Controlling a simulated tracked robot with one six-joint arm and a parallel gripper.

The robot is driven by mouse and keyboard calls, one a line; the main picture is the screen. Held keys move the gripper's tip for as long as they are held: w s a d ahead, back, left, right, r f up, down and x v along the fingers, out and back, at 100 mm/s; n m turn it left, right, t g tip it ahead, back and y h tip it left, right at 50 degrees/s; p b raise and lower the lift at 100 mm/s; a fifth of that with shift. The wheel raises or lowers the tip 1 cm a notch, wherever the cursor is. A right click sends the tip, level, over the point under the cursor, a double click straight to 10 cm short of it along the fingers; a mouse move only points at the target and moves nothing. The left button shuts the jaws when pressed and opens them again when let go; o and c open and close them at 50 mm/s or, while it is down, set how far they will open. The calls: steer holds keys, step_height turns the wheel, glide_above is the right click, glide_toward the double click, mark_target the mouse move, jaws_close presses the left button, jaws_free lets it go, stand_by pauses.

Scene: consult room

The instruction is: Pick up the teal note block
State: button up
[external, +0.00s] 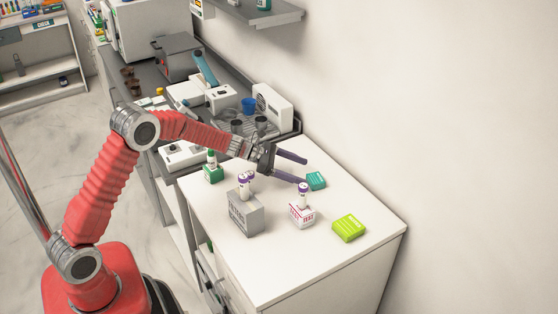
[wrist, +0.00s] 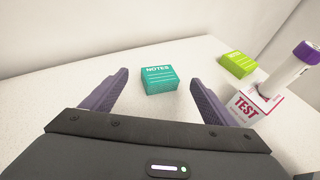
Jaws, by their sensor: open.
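The teal note block (external: 316,181) lies on the white counter near its back edge by the wall. In the wrist view the teal note block (wrist: 160,79) shows "NOTES" on its top and sits ahead of the fingers, roughly centred in the gap between them. My gripper (external: 306,170) is open and empty, its two purple fingers spread apart. In the wrist view my gripper (wrist: 157,84) has one finger on each side of the block's line, with the block apart from both.
A lime note block (external: 348,228) lies to the right on the counter (external: 290,265). A white TEST box (external: 301,214) with a purple-capped tube stands close to the near finger. A grey box (external: 244,214) with tubes and a green box (external: 213,172) stand left. The wall is behind.

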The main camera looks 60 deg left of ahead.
mark_target(313, 177)
steer(key=shift+f, duration=0.35)
steer(key=shift+x, duration=2.6)
steer(key=shift+s+f, duration=0.1)
steer(key=shift+f, duration=0.1)
steer(key=shift+c, duration=0.5)
steer(key=c, duration=1)
steer(key=shift+o, duration=0.2)
steer(key=shift+r, duration=0.1)
